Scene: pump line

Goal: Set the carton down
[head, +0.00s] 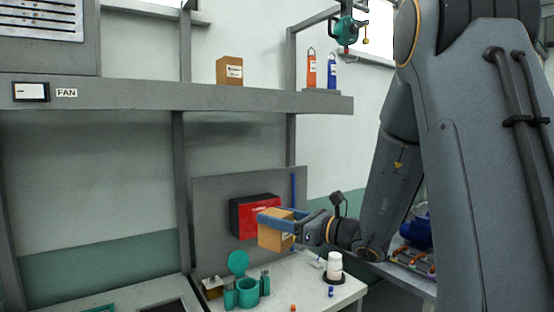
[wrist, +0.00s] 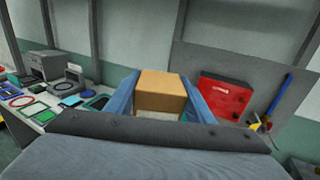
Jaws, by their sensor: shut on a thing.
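A brown carton (head: 274,238) is held between the blue fingers of my gripper (head: 278,217), in front of the grey back panel. The wrist view also shows the carton (wrist: 162,92) between both fingers of my gripper (wrist: 160,90). In the head view the carton appears above the white bench top (head: 310,278); its exact height over the bench is hard to tell. Another small carton (head: 229,71) stands on the upper shelf.
A red box (head: 240,218) is on the back panel behind the carton. A teal holder (head: 247,292), a white bottle (head: 334,267) and small coloured items stand on the bench. A shelf (head: 150,95) runs above. The wrist view shows a cluttered bench (wrist: 40,112) at left.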

